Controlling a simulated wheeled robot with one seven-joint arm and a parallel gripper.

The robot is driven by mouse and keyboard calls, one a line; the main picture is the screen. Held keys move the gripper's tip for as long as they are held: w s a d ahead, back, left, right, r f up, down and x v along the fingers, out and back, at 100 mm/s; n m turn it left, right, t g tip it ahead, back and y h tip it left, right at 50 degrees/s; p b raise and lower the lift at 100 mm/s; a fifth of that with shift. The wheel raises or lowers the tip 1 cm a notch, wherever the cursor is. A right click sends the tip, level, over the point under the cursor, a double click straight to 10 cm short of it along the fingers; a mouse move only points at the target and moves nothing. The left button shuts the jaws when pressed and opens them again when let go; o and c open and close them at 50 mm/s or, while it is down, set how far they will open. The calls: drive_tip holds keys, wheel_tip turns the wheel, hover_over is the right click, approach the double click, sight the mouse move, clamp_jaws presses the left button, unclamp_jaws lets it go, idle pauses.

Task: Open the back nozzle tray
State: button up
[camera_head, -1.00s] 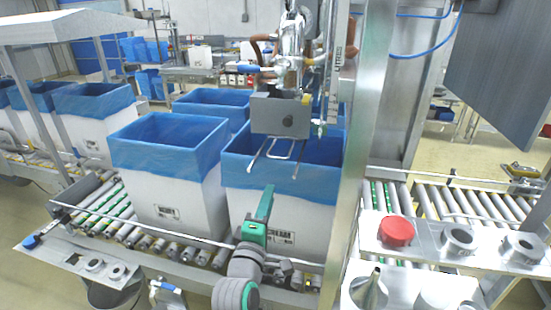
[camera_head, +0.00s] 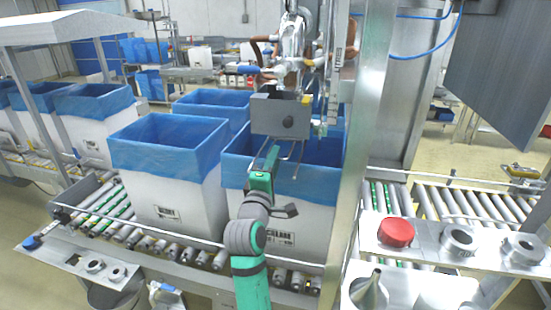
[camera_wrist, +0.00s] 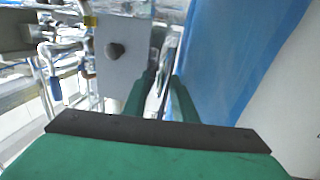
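The nozzle tray (camera_head: 280,117) is a grey metal box with a dark round knob, hanging over the front right lined box. Bent metal rods (camera_head: 296,158) reach down from it; the left one is partly hidden by my gripper. The grey face of the tray also shows in the wrist view (camera_wrist: 125,65). My gripper (camera_head: 270,155) is just below the tray's left part. In the wrist view its two green fingers (camera_wrist: 161,90) stand apart, and a thin metal rod shows in the gap between them. I cannot tell whether they touch it.
White boxes with blue liners (camera_head: 170,150) stand on the roller conveyor (camera_head: 115,215). The front right box's blue liner (camera_head: 237,172) is close beside my gripper.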

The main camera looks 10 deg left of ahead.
drive_tip(key=shift+w+r, duration=0.1)
drive_tip(key=shift+w, duration=0.45)
clamp_jaws()
idle(1.1)
